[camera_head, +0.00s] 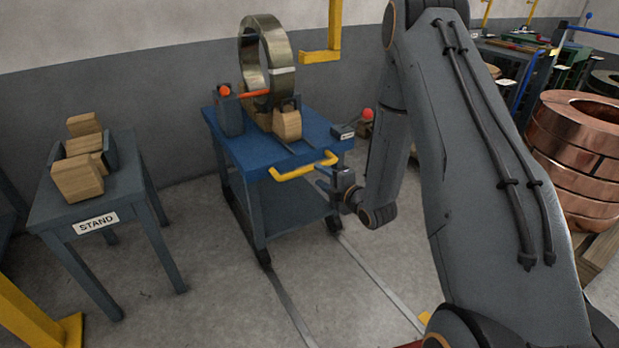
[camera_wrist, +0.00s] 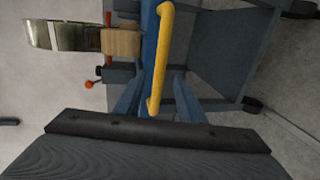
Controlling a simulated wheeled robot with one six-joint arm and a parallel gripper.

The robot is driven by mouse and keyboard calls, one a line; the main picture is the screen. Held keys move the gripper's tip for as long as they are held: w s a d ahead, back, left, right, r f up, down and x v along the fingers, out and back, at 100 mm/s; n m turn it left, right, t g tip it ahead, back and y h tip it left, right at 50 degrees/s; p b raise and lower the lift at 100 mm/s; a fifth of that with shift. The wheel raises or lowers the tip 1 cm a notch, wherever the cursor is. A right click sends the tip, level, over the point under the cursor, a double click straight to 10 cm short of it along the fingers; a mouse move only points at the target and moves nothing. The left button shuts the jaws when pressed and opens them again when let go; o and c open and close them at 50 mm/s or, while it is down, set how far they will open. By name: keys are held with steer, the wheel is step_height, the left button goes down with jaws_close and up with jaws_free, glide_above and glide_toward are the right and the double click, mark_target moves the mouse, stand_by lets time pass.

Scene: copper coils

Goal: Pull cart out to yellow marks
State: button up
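The cart (camera_head: 228,143) has a blue top and dark legs on casters, and stands near the wall. Its yellow handle (camera_head: 303,167) faces me and also shows in the wrist view (camera_wrist: 160,60). My gripper (camera_head: 326,180) is near the handle's right end. In the wrist view my two fingers (camera_wrist: 158,100) are apart, one on each side of the handle's near end; I see no clear contact.
The cart carries a metal ring (camera_head: 248,50), a wooden block (camera_head: 287,124) and a red-tipped clamp. Two floor strips (camera_head: 375,267) run from the cart toward me. A stand (camera_head: 120,180) with wooden blocks is left, copper coils (camera_head: 570,145) right. Floor between is clear.

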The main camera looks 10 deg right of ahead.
mark_target(311, 170)
steer(key=shift+b+x, duration=0.7)
steer(key=shift+x, duration=3.25)
